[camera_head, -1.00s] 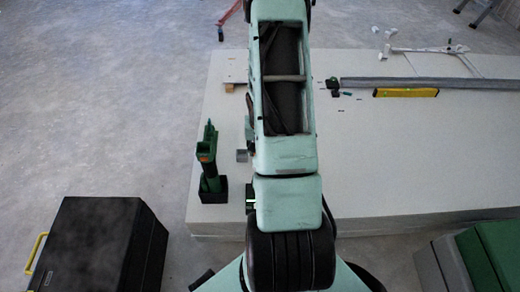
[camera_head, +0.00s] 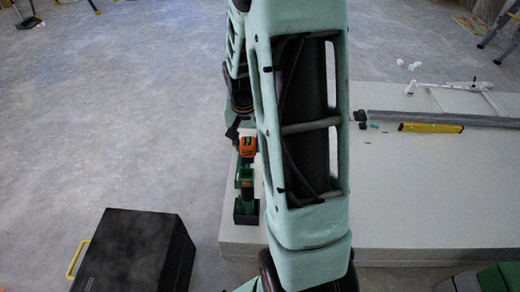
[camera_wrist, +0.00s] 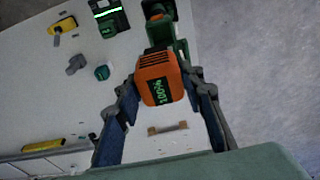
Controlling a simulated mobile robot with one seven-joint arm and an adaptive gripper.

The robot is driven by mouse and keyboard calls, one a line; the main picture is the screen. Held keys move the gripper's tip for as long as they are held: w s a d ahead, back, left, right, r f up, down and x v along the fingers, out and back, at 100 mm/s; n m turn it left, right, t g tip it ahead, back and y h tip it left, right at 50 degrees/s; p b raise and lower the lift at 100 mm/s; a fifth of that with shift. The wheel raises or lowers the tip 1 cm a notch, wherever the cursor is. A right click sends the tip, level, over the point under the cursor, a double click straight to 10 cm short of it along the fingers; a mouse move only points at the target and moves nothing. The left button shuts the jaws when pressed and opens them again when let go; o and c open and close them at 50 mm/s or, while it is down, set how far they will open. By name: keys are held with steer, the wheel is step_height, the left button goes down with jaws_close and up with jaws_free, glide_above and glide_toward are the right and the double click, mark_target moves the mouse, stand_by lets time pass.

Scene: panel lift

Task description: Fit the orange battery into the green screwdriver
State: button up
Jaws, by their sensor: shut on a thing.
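The green screwdriver (camera_head: 244,178) stands upright in a black holder (camera_head: 246,213) at the panel's left edge. The orange battery (camera_head: 248,147) shows just beyond its upper end in the head view. In the wrist view the battery (camera_wrist: 161,84) is close up, its charge display facing the camera. My gripper (camera_wrist: 162,78) is shut on the battery, one finger on each side. The green screwdriver (camera_wrist: 180,45) shows partly behind the battery. I cannot tell whether they touch. In the head view my arm hides most of the gripper.
A black case (camera_head: 135,255) with a yellow handle stands on the floor at the left. A yellow level (camera_head: 431,128) lies on the pale panel (camera_head: 400,200). In the wrist view a small wooden piece (camera_wrist: 167,128) and a teal-topped part (camera_wrist: 101,73) lie on the panel.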

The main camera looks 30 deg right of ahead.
mark_target(245, 162)
steer(key=shift+a+r, duration=0.65)
steer(key=shift+r, duration=0.1)
steer(key=shift+f+b, duration=2.35)
steer(key=shift+f, duration=0.85)
steer(key=shift+f+b, duration=0.6)
steer(key=shift+f, duration=0.1)
steer(key=shift+f+b, duration=0.6)
steer(key=shift+f, duration=0.15)
steer(key=shift+f, duration=0.25)
steer(key=shift+f+b, duration=0.55)
steer(key=shift+b, duration=0.1)
steer(key=o, duration=1.3)
